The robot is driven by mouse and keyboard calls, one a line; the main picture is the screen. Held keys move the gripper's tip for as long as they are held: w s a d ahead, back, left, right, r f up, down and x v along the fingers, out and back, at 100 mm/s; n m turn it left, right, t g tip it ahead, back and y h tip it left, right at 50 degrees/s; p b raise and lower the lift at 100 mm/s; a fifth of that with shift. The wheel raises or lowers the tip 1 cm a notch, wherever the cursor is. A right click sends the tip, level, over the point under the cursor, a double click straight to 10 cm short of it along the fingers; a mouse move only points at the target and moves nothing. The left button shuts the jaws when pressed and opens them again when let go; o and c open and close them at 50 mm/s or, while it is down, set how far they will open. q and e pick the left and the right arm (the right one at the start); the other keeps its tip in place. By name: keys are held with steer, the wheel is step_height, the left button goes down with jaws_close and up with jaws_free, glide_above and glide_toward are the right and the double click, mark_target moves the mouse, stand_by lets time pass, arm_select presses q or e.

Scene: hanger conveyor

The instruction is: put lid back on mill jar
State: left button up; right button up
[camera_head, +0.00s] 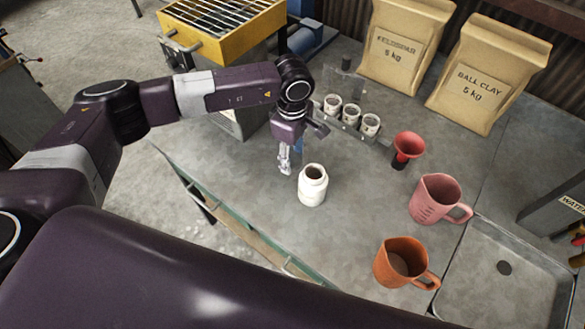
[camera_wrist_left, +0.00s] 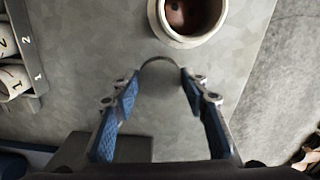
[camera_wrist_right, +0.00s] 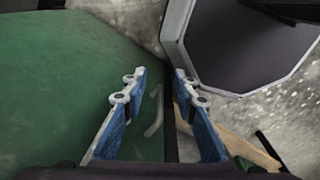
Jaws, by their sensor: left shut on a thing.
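The white mill jar (camera_head: 312,188) stands upright and uncovered on the grey bench. Its round mouth (camera_wrist_left: 162,30) also shows at the top of the left wrist view, with a brown round thing inside. My left gripper (camera_head: 284,170) is just left of the jar in the head view and apart from it. In the left wrist view its fingers are shut on a grey round-edged thing (camera_wrist_left: 160,64), which looks like the lid. The lid is hard to make out in the head view. My right gripper (camera_wrist_right: 160,78) shows only in its wrist view, open and empty.
A rack with several small cups (camera_head: 350,112) and a red funnel (camera_head: 408,146) stand behind the jar. A pink mug (camera_head: 436,198) and an orange mug (camera_head: 401,262) are to its right, near a metal tray (camera_head: 455,262). The bench's front edge is close to the jar.

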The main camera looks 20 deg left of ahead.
mark_target(293, 160)
arm_select(q)
step_height(293, 160, up, 14)
steer(key=b, duration=0.3)
steer(key=shift+b, duration=0.35)
steer(key=shift+f, duration=0.15)
